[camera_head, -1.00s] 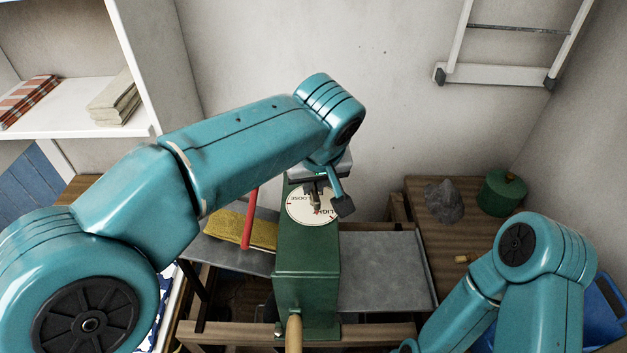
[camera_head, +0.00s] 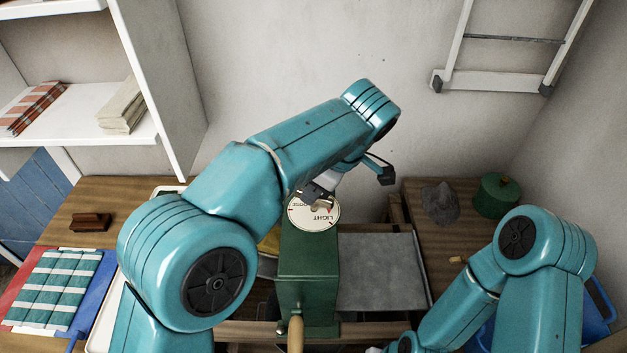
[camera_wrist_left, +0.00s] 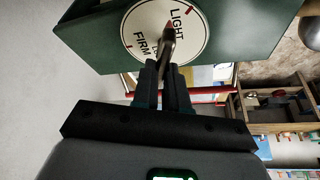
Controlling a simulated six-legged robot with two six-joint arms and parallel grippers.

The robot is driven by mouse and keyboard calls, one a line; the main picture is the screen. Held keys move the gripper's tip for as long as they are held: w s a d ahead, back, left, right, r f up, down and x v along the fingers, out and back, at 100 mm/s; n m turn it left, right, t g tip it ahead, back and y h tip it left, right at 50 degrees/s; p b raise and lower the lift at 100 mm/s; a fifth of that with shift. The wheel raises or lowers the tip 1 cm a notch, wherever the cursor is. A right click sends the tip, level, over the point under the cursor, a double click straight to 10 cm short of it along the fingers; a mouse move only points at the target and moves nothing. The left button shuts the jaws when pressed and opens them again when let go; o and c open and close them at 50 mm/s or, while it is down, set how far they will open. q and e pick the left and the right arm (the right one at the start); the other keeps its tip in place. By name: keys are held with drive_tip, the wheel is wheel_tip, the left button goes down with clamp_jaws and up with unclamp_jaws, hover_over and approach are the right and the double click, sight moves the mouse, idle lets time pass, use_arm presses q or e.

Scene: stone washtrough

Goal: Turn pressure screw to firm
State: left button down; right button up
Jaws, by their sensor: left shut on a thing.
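The green press box (camera_head: 308,275) stands in the middle of the head view, with a round white dial (camera_head: 325,222) on its top. In the left wrist view the dial (camera_wrist_left: 139,20) reads LIGHT and FIRM, with other lettering partly covered. A grey metal screw handle (camera_wrist_left: 169,37) stands over the dial, its red tip by the word LIGHT. My left gripper (camera_head: 316,198) is at the dial's far edge. In the left wrist view its fingers (camera_wrist_left: 167,68) are shut on the screw handle. My right arm is at the lower right, its gripper out of view.
A grey metal tray (camera_head: 380,270) lies right of the press. A grey stone (camera_head: 440,203) and green canister (camera_head: 496,195) stand on the right-hand wooden top. Striped cloth (camera_head: 55,290) and a brown brush-like block (camera_head: 91,222) lie at left. The wall rises behind.

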use_arm(q)
drive_tip(key=n+g+p, duration=0.1)
drive_tip(key=n+p, duration=0.1)
drive_tip(key=n+g+p, duration=0.1)
drive_tip(key=n+p, duration=0.1)
drive_tip(key=n, duration=0.1)
drive_tip(key=shift+r+n, duration=0.2)
drive_tip(key=shift+n, duration=0.1)
drive_tip(key=n+g+p, duration=0.1)
drive_tip(key=n, duration=0.1)
drive_tip(key=shift+f+n, duration=0.1)
drive_tip(key=shift+n, duration=0.3)
drive_tip(key=n+g, duration=0.1)
drive_tip(key=n, duration=0.1)
drive_tip(key=shift+f+n+p, duration=0.1)
drive_tip(key=shift+n+p, duration=0.2)
drive_tip(key=shift+n+g+h, duration=0.6)
drive_tip(key=shift+n+h, duration=0.1)
drive_tip(key=shift+n, duration=1.1)
drive_tip(key=c, duration=1.2)
unclamp_jaws()
drive_tip(key=shift+o, duration=0.2)
